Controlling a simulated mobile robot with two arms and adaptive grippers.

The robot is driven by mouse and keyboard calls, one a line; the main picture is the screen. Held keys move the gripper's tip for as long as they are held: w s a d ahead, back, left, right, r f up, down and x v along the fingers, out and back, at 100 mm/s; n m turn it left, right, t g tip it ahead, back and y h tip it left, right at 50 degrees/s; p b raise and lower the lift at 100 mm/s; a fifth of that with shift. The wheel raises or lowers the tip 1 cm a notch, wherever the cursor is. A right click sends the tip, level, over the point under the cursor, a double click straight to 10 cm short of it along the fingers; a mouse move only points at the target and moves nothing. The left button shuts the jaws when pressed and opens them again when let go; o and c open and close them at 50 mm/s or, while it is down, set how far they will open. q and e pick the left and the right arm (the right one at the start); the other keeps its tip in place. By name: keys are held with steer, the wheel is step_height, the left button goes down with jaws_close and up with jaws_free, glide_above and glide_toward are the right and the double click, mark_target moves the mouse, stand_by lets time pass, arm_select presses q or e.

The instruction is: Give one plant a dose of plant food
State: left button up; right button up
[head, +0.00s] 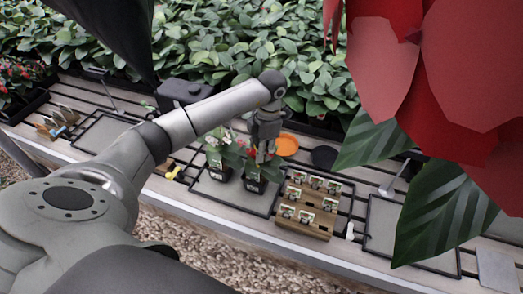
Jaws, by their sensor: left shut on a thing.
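A wooden rack (303,229) with several small labelled items stands right of the plants. A small white object (350,231) stands beside the rack. No plant food can be told for sure. My right gripper is out of view.
An orange dish (287,144) and a black dish (325,156) lie behind the plants. A dark box (185,92) and a yellow item (174,173) are to the left. Large red and green leaves (440,70) block the right side.

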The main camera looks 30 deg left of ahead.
arm_select(q)
steer(key=shift+r+p, duration=1.25)
steer(key=shift+r, duration=1.15)
